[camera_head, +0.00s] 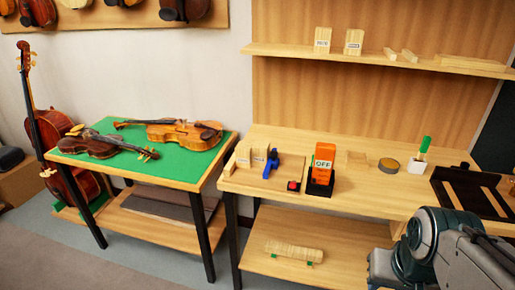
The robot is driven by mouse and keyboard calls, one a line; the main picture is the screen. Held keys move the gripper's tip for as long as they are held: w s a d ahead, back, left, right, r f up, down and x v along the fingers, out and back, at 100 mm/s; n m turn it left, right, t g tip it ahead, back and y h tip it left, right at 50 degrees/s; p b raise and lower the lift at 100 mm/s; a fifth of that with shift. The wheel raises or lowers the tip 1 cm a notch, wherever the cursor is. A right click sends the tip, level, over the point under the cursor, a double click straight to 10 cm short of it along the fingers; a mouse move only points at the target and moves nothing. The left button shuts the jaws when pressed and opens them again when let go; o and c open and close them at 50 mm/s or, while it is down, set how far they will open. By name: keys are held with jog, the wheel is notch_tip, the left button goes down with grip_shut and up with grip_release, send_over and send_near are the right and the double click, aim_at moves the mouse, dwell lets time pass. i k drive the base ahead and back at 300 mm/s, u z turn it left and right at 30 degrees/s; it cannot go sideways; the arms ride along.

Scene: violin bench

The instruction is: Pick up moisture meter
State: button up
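The moisture meter appears to be the orange device (324,157) with a pale display reading "OFF". It stands upright in a black holder (319,187) on the workbench, near the middle of the head view. Part of my arm shows at the lower right, in front of the bench and well apart from the orange device. My gripper's fingertips are not visible.
Beside the device on the workbench (375,205) are a blue clamp (271,164), a red-topped black box (293,186), a round tin (389,165) and a white pot (417,167). A green-topped table (180,168) with violins stands left. A shelf (380,59) hangs above.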

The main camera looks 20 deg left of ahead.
aim_at(324, 153)
jog(key=u, duration=0.45)
jog(key=k, duration=0.5)
jog(key=z, duration=0.5)
jog(key=i, duration=1.1)
jog(key=u, duration=0.65)
jog(key=i, duration=0.5)
jog(key=u, duration=0.55)
